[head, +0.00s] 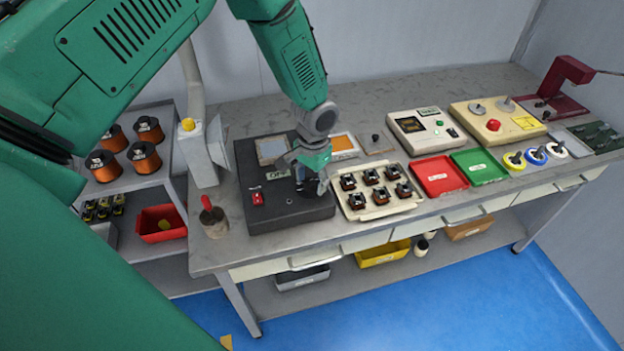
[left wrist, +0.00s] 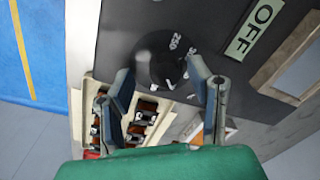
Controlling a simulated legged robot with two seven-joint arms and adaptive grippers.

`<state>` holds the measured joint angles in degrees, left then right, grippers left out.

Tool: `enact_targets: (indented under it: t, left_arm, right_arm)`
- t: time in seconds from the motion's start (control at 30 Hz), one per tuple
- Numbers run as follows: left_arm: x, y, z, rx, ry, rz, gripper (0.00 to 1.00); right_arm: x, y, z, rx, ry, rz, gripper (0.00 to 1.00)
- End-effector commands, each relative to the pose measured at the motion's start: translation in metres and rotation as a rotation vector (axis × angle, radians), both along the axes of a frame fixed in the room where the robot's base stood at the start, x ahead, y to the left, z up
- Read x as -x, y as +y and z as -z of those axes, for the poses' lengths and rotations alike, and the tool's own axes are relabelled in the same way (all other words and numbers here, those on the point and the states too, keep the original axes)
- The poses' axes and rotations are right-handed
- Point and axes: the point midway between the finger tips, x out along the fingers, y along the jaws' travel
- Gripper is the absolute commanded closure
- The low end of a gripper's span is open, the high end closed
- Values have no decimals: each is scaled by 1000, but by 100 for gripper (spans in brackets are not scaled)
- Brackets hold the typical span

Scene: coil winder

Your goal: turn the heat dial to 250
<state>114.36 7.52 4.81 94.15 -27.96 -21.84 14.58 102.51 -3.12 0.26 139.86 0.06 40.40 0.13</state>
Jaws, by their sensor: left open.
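The heat dial (left wrist: 160,62) is a dark round knob on a black control box (head: 285,215). In the left wrist view a white "250" mark shows beside the knob, with other marks partly hidden. Where its pointer stands I cannot tell. My left gripper (head: 311,182) is over the right part of the box and mostly covers the dial in the head view. In the left wrist view the left gripper (left wrist: 160,76) is open, with one finger on each side of the knob. Whether the fingers touch it I cannot tell. My right gripper is not in view.
The box also has an "OFF" label (left wrist: 255,28), a red switch (head: 257,199) and a grey screen (head: 272,150). A cream tray of small coils (head: 353,213) stands close on the right. A red-handled tool (head: 207,203) stands at the left. Red (head: 440,176) and green (head: 479,166) trays lie farther right.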

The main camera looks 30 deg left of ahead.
Motion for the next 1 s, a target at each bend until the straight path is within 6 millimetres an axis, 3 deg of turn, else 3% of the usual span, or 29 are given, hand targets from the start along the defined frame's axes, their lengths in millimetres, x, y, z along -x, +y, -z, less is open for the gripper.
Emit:
enact_targets:
  t: [0.33, 0.37, 0.47, 0.5, 1.0]
  left_arm:
    - [-1, 0, 5, 0, -1, 0, 53]
    - [-1, 0, 5, 0, -1, 0, 60]
    - [-1, 0, 5, 0, -1, 0, 95]
    - [-1, 0, 4, -1, -1, 0, 100]
    - [-2, 0, 3, -1, -5, -94, 100]
  right_arm:
    - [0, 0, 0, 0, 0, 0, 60]
    - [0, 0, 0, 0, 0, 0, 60]
    - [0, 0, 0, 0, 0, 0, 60]
    - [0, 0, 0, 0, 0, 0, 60]
    - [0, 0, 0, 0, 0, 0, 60]
